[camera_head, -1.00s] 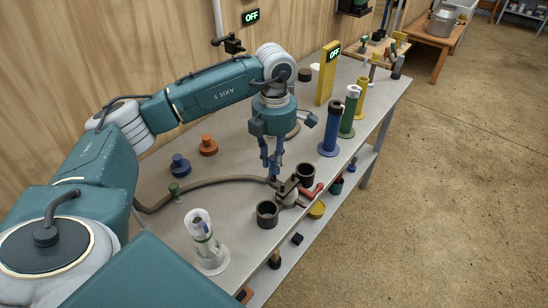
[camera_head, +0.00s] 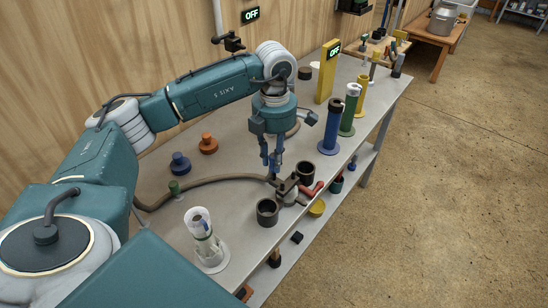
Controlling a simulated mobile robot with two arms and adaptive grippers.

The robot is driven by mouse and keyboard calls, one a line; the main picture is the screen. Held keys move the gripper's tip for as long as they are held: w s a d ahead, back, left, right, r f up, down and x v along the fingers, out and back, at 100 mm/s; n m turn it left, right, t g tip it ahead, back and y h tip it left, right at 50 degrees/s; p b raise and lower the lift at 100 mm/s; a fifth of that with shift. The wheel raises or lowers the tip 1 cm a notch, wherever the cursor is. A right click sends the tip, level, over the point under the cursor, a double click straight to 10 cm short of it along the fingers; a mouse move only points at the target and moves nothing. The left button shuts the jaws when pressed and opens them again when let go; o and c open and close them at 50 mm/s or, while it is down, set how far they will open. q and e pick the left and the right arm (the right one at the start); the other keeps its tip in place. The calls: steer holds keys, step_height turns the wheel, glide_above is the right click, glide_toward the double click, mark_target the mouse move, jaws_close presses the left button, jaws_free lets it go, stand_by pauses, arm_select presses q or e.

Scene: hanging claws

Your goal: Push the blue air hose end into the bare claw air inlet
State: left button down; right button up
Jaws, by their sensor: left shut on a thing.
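My left gripper (camera_head: 272,166) points down over the middle of the bench. Its fingers are shut on what looks like the blue air hose end, small and mostly hidden between the tips. A long brown-grey hose (camera_head: 205,180) curves over the bench from the left to just below the fingertips. A metal clamp-like fixture with a red handle (camera_head: 312,189) sits right of the tips. A white and clear claw-like piece (camera_head: 203,232) stands upright on a round white base at the front; I cannot tell whether it is the bare claw. No air inlet can be made out. My right gripper is not in view.
Dark cups (camera_head: 267,212) and (camera_head: 305,173) flank the fixture. Blue (camera_head: 331,132), green (camera_head: 348,115) and yellow upright stands line the bench's right edge. A yellow post (camera_head: 327,72) with an OFF sign stands behind. Blue and orange knobs (camera_head: 208,144) lie left. A wooden wall borders the back.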

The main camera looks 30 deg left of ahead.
arm_select(q)
steer(key=shift+f, duration=0.1)
stand_by(0.3)
steer(key=shift+f+b, duration=1.25)
steer(key=shift+f, duration=0.3)
steer(key=c, duration=1.4)
jaws_free()
steer(key=shift+r, duration=0.15)
